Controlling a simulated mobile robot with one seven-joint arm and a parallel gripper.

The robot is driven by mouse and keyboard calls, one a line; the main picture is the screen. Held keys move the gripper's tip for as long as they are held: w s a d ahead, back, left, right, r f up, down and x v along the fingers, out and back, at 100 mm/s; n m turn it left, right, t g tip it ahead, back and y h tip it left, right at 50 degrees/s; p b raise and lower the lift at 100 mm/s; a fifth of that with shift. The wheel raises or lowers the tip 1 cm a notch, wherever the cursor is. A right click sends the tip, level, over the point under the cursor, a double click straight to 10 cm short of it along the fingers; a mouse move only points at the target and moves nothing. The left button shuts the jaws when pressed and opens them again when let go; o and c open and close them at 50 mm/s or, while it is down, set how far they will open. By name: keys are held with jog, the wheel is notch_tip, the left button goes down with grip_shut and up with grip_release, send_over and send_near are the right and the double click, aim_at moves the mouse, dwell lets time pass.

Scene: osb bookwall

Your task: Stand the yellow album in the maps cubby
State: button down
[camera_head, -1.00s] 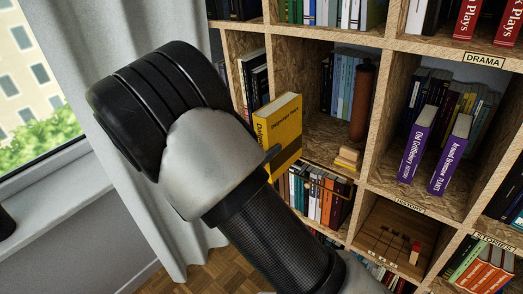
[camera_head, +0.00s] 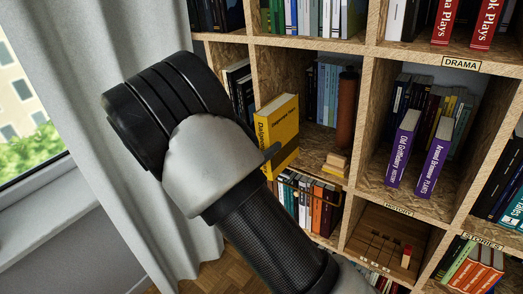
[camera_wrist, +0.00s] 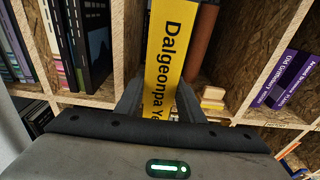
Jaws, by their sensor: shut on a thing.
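The yellow album (camera_head: 277,132) is upright and slightly tilted in the head view, its spine towards me. My gripper (camera_head: 270,155) is shut on it; my wrist hides much of the fingers there. No label reading maps is legible.
That cubby also holds a brown cylinder (camera_head: 346,108) and a small stack of yellowish blocks (camera_head: 336,164) at its right. A wooden divider (camera_wrist: 118,40) stands left of the album. A curtain (camera_head: 95,90) hangs at left.

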jog(key=shift+r+b+x, duration=0.2)
jog(key=shift+x, duration=1.35)
jog(key=shift+r+b+x, duration=0.25)
jog(key=shift+x, duration=1.3)
jog(key=shift+r+b+x, duration=0.2)
jog(key=shift+x, duration=1.3)
jog(key=shift+w+f, duration=0.1)
jog(key=shift+f, duration=0.1)
jog(key=c, duration=1.1)
grip_release()
jog(key=shift+f, duration=0.2)
jog(key=v, duration=1.7)
jog(key=shift+s+b, duration=0.25)
jog(key=shift+b, duration=0.1)
jog(key=shift+a+r, duration=0.1)
jog(key=shift+r, duration=0.05)
